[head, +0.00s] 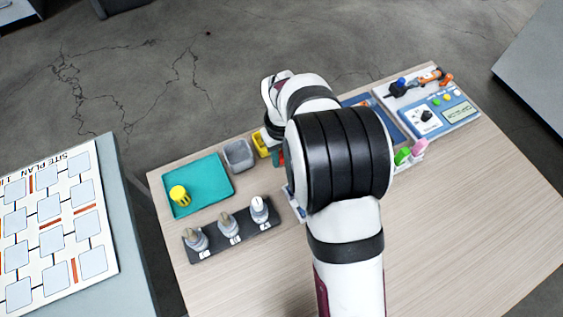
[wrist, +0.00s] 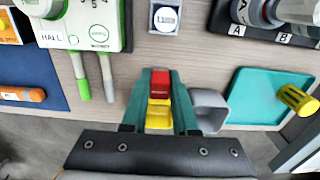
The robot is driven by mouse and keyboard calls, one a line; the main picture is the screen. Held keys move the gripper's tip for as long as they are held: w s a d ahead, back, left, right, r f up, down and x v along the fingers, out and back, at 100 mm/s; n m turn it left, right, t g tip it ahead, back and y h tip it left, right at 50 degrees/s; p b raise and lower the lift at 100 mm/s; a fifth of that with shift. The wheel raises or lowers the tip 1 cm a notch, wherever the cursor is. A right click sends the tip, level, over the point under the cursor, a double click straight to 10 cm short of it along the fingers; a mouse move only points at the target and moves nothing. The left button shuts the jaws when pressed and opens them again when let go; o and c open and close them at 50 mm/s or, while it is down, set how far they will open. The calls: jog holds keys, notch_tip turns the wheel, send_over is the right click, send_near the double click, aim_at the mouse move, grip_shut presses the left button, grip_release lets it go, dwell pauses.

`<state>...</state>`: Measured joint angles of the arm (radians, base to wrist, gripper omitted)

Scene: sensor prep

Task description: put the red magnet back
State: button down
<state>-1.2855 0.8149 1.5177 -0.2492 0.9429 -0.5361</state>
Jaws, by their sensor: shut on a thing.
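The red magnet (wrist: 160,84) is a small red block between the teal fingers of my gripper (wrist: 161,90) in the wrist view. My gripper is shut on it. A yellow bin (wrist: 158,116) shows just below the magnet in that view, between the fingers, beside a grey bin (wrist: 210,110). I cannot tell whether the magnet touches the yellow bin. In the head view my arm hides most of my gripper, and the yellow bin (head: 261,143) shows at its left, next to the grey bin (head: 238,155).
A teal tray (head: 210,178) holds a yellow knobbed piece (head: 179,195). A dark rack (head: 240,238) holds several grey pieces. A white and green HALL meter (wrist: 90,25) and a small box with a round dial (wrist: 166,17) stand nearby. The table's right front is clear.

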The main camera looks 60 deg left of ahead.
aim_at(281, 165)
jog(key=shift+s+a+f, duration=0.15)
jog(key=shift+f, duration=1.95)
jog(key=shift+f, duration=0.15)
jog(key=c, duration=0.7)
grip_release()
